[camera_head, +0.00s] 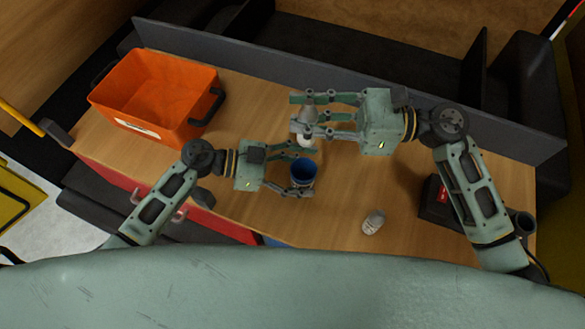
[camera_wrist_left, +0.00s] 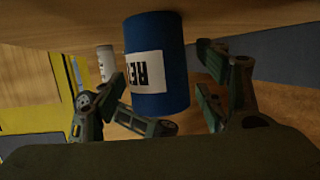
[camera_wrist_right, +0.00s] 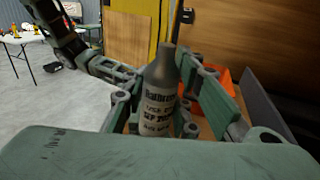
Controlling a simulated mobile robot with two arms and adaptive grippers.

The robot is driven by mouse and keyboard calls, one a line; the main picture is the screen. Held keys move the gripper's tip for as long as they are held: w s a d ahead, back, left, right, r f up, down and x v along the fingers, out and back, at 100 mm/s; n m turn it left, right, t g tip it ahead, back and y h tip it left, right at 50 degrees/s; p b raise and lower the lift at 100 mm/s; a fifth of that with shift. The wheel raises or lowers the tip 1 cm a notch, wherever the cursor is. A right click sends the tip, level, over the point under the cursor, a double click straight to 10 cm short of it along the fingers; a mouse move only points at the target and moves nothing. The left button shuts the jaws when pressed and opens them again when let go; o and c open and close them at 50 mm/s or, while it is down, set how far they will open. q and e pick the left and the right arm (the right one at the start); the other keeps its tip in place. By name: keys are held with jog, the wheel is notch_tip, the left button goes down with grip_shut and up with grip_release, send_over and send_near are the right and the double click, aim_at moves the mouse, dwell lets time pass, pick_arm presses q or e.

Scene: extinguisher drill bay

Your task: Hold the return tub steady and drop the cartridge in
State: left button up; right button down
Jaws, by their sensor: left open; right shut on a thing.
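The return tub (camera_head: 303,175) is a small dark blue cup on the wooden table. In the left wrist view the tub (camera_wrist_left: 165,30) shows a white label. My left gripper (camera_head: 306,171) is open, with one finger on each side of the tub; I see a gap on its right side in the left wrist view. My right gripper (camera_head: 297,115) is shut on the cartridge (camera_head: 305,141), a grey bottle shape with a pale part and dark print, also seen in the right wrist view (camera_wrist_right: 158,103). The cartridge is above and slightly behind the tub.
An orange bin (camera_head: 150,92) with black handles stands at the back left. A small pale can (camera_head: 373,222) stands to the right of the tub. A dark box with a red part (camera_head: 441,195) sits near my right arm. A grey rail (camera_head: 250,65) runs along the back edge.

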pick_arm(q)
jog(key=c, duration=1.4)
pick_arm(e)
notch_tip(320, 180, down, 12)
jog(key=shift+f, duration=0.2)
dwell(0.8)
jog(key=c, duration=1.3)
grip_release()
jog(key=shift+d, duration=0.1)
jog(key=d, duration=1.1)
jog(key=shift+d, duration=0.4)
